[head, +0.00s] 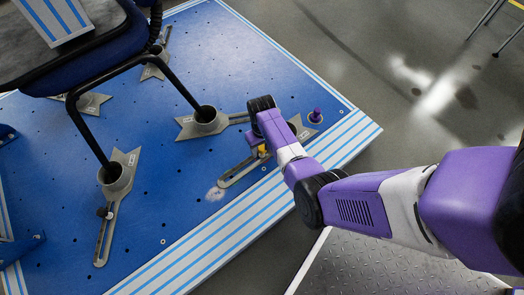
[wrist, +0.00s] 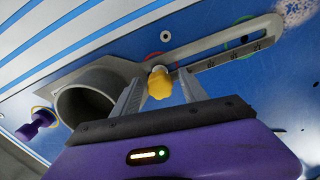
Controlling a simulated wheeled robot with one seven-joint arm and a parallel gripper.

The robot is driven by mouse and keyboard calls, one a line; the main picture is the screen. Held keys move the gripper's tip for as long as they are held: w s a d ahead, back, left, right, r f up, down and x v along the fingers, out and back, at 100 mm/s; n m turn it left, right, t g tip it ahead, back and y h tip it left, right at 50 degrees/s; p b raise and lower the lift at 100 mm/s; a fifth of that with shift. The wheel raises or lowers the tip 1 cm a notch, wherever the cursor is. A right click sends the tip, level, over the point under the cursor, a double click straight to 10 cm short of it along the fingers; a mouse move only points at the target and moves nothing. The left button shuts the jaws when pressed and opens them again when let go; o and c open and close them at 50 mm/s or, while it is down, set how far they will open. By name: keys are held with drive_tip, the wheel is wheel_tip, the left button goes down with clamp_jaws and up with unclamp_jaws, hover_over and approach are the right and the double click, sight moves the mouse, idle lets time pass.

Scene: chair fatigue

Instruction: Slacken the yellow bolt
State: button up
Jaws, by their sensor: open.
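The yellow bolt (wrist: 159,84) shows in the wrist view on the slotted arm of a grey clamp (wrist: 208,42). It lies between the two fingers of my gripper (wrist: 157,92), which are apart with a finger on each side. I cannot tell whether either finger touches it. In the head view the yellow bolt (head: 263,150) shows beside my purple wrist, at the upper end of the slotted clamp arm (head: 240,170). My arm hides the fingers there.
A blue platform (head: 250,75) carries several grey clamps. A chair (head: 75,45) stands with its black legs in clamp cups, such as the one (head: 205,122) left of my arm. A purple knob (head: 316,116) stands right of my wrist. The platform's striped edge is clear.

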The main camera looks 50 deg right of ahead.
drive_tip(key=shift+m, duration=1.1)
drive_tip(key=shift+r+m+p, duration=0.1)
drive_tip(key=shift+m+p, duration=0.4)
drive_tip(key=shift+m, duration=1.5)
clamp_jaws()
drive_tip(key=n, duration=0.2)
drive_tip(key=shift+n+p, duration=0.3)
drive_tip(key=shift+p, duration=0.1)
drive_tip(key=shift+n, duration=0.7)
